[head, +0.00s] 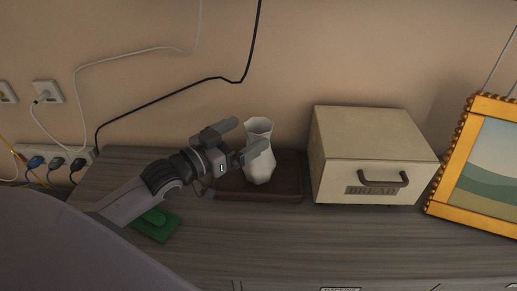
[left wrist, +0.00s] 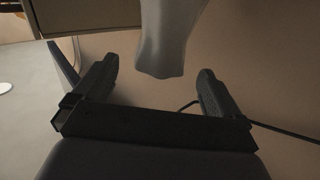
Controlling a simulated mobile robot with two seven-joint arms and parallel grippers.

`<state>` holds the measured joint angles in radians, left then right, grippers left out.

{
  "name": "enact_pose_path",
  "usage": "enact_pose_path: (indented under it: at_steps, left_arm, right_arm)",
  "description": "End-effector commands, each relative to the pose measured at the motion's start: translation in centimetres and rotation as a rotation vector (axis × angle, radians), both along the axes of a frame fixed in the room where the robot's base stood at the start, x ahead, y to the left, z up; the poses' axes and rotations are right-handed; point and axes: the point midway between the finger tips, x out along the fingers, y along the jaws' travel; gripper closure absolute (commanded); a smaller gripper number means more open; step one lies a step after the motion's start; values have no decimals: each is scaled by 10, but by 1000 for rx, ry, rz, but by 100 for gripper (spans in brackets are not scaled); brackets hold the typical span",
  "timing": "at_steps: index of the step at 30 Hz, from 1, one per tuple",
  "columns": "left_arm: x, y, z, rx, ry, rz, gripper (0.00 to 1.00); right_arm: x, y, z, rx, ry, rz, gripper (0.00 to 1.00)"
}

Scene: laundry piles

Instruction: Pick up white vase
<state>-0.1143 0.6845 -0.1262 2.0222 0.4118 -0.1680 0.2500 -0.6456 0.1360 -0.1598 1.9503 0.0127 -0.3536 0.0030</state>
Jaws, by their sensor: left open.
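The white vase (head: 259,155) is faceted and stands upright on a dark brown board (head: 290,190) on the wooden cabinet top. My left gripper (head: 245,142) comes in from the left, with its fingers at the vase's left side; one finger overlaps the vase in the head view. In the left wrist view, the vase (left wrist: 168,38) hangs into the picture from the top, between and ahead of the two spread fingers of my left gripper (left wrist: 158,88). The fingers are open and the vase looks free of them. My right gripper is not in view.
A cream bread box (head: 358,150) stands close to the right of the vase. A gold-framed picture (head: 470,165) leans at the far right. A green object (head: 156,224) lies below my left forearm. Cables and outlets (head: 48,92) line the wall. The front cabinet top (head: 330,235) is clear.

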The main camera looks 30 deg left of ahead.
Motion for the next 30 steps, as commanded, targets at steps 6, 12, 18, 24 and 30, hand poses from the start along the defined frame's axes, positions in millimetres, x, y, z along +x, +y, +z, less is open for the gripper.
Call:
enact_pose_path:
  at_steps: [6,12,18,24,30]
  left_arm:
    - [15,-5,1,0,-1,0,1]
    - [31,-10,2,-2,-2,0,1]
    - [54,-18,1,-1,-2,0,1]
    - [64,-22,0,0,1,0,1]
    - [64,-22,-1,1,1,-1,1]
  right_arm:
    - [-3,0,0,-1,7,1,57]
    - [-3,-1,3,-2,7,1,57]
    - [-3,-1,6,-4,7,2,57]
    - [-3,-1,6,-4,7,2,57]
    - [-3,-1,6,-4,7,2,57]
